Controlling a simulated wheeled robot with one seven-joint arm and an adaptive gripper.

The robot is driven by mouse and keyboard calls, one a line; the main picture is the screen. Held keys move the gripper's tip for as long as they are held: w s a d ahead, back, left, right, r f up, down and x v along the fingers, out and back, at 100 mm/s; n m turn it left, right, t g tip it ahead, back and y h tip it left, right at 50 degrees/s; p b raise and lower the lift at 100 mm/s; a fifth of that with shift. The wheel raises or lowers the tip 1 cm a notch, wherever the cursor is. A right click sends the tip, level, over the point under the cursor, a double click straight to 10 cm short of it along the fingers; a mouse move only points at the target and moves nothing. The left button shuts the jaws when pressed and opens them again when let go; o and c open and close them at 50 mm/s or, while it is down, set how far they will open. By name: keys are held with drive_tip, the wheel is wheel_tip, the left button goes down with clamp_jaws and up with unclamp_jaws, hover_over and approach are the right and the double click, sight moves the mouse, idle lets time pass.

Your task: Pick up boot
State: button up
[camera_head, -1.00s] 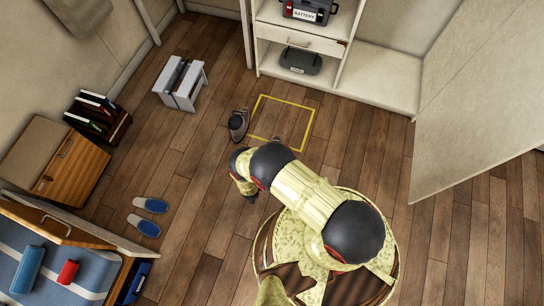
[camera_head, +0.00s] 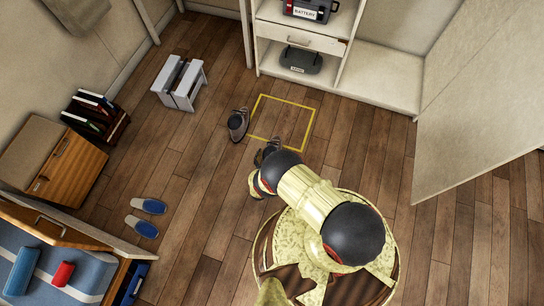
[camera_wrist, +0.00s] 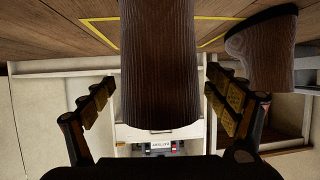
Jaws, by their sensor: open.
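A brown, ribbed boot (camera_wrist: 158,60) fills the middle of the wrist view. My gripper (camera_wrist: 159,88) is open, with one finger on each side of this boot and narrow gaps showing; I cannot tell whether either finger touches it. In the head view the same boot (camera_head: 267,150) shows as a dark shape on the floor, partly hidden by my arm. A second boot (camera_head: 238,124) stands to its upper left, by the yellow floor outline. That second boot also shows at the right in the wrist view (camera_wrist: 265,52), outside the fingers.
The yellow square outline (camera_head: 313,122) on the floor looks empty inside. A white shelf unit (camera_head: 346,62) stands behind it. A grey step stool (camera_head: 180,84) and blue slippers (camera_head: 147,216) lie to the left. A pale panel (camera_head: 480,110) is at right.

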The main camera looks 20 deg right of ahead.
drive_tip(key=shift+x, duration=1.15)
drive_tip(key=c, duration=0.3)
drive_tip(key=c, duration=1.9)
